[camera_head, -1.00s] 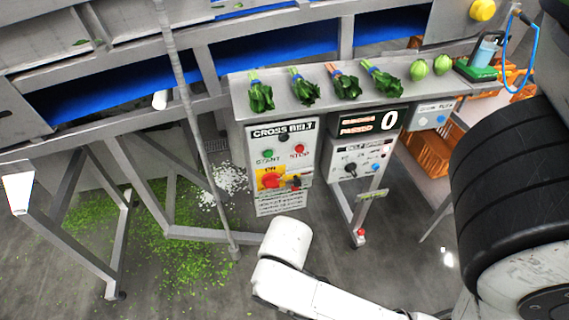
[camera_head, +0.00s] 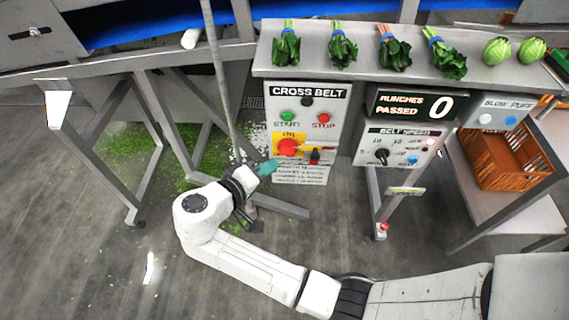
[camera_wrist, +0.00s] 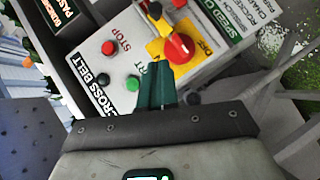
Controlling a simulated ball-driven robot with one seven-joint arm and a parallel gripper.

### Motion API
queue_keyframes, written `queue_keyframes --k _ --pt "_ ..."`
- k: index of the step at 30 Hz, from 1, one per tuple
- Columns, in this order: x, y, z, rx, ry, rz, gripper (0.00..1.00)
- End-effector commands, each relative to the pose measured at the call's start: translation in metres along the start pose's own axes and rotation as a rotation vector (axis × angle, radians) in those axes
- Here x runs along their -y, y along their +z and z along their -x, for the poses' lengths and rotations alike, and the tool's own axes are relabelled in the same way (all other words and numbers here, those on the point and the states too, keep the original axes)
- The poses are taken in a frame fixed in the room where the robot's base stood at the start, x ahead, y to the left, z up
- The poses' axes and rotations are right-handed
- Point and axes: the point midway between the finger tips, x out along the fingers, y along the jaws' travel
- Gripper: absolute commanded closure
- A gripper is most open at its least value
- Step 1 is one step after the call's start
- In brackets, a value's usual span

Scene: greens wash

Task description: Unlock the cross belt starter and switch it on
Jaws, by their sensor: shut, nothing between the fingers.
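The cross belt starter (camera_head: 307,120) is a grey box under the shelf's left end, with a green START button (camera_head: 288,117) and a red STOP button (camera_head: 325,118). Below them a red rotary switch (camera_head: 287,148) sits on a yellow plate. My gripper (camera_head: 268,168) has teal fingers, is shut and empty, and is just left of the box's lower part. In the wrist view the shut fingers (camera_wrist: 155,86) point toward the panel, near the green button (camera_wrist: 133,83) and the red switch (camera_wrist: 180,48).
The shelf (camera_head: 390,78) above holds several green bunches and two round green heads. A belt speed box (camera_head: 396,147) and a counter (camera_head: 412,104) are to the right. An orange crate (camera_head: 500,160) stands further right. A slanted grey pole (camera_head: 217,75) rises left of the starter.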

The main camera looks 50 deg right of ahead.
Motion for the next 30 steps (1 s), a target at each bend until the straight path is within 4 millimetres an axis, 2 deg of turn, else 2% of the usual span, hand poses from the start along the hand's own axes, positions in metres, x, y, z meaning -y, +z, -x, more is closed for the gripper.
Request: queue_keyframes --k 13,21,30 --pt "-0.001 0.002 -0.087 0.006 -0.001 0.003 1.00" --pt "-0.001 0.026 -0.109 0.003 -0.002 0.004 1.00" --pt "0.000 0.030 -0.113 0.002 -0.002 0.002 1.00"
